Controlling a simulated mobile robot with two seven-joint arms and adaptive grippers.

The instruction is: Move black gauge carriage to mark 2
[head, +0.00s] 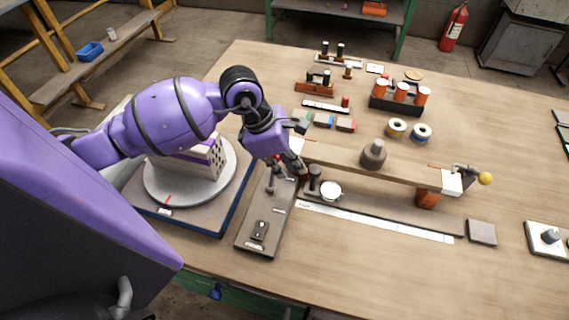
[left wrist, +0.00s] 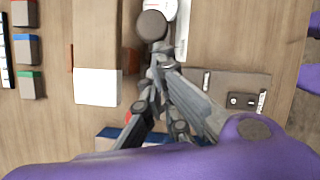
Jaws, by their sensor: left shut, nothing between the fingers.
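The black gauge carriage (head: 314,182), with an upright dark knob and a white round dial (head: 330,190), stands at the left end of a grey rail (head: 400,211). A white scale strip (head: 375,222) lies along the rail's front; its marks are too small to read. My left gripper (head: 302,174) is shut and empty, close to the left of the carriage knob. In the left wrist view, the closed fingertips (left wrist: 160,55) are just below the dark round knob (left wrist: 152,25); I cannot tell whether they touch. My right gripper is not in view.
A wooden beam (head: 335,155) with a grey weight (head: 374,155) runs above and behind the rail. A grey switch panel (head: 262,225) and a turntable (head: 160,190) are to the left. A grey block (head: 481,232) lies beyond the rail's right end. The front table is clear.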

